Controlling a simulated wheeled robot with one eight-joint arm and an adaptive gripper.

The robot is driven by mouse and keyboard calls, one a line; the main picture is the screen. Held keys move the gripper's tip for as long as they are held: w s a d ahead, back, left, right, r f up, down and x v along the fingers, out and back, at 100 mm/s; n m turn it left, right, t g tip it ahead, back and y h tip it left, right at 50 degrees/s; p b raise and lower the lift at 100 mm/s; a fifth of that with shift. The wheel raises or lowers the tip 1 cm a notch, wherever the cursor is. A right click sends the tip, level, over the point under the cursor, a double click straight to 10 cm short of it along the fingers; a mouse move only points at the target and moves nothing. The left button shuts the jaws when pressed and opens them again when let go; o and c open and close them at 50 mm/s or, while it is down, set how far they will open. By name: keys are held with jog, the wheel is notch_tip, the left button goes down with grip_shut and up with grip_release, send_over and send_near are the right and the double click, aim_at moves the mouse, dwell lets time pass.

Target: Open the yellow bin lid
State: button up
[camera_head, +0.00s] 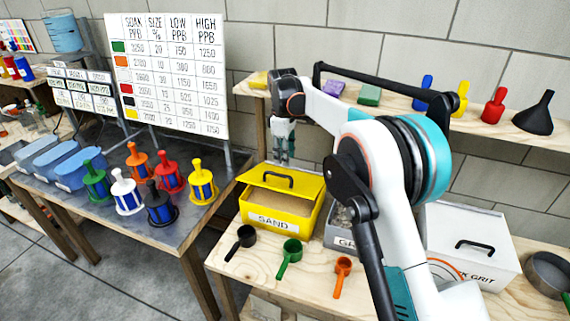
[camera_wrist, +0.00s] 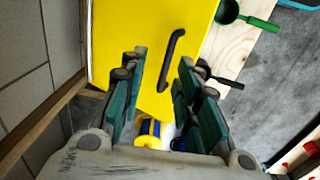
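The yellow bin (camera_head: 300,228), labelled SAND, stands on the wooden table. Its yellow lid (camera_head: 305,185) is tilted partly up, and tan sand shows beneath its front edge. The lid has a black handle (camera_head: 277,180). My gripper (camera_head: 282,158) points down above the lid, behind the handle in the head view. In the wrist view, my gripper (camera_wrist: 163,60) is open and empty, and the handle (camera_wrist: 170,60) shows between and beyond its fingertips. The lid (camera_wrist: 125,30) fills much of that view. I cannot tell whether a finger touches the lid.
Black (camera_head: 244,238), green (camera_head: 289,250) and orange (camera_head: 342,267) scoops lie in front of the bins. A grey bin (camera_head: 342,238) and a white-lidded bin (camera_head: 465,225) stand to the right. Several coloured filters stand on the left table (camera_head: 140,240). A shelf (camera_head: 395,100) with funnels runs behind.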

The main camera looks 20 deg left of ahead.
notch_tip(320, 180, up, 6)
jog(key=shift+s+r, duration=0.15)
jog(key=shift+c, duration=0.6)
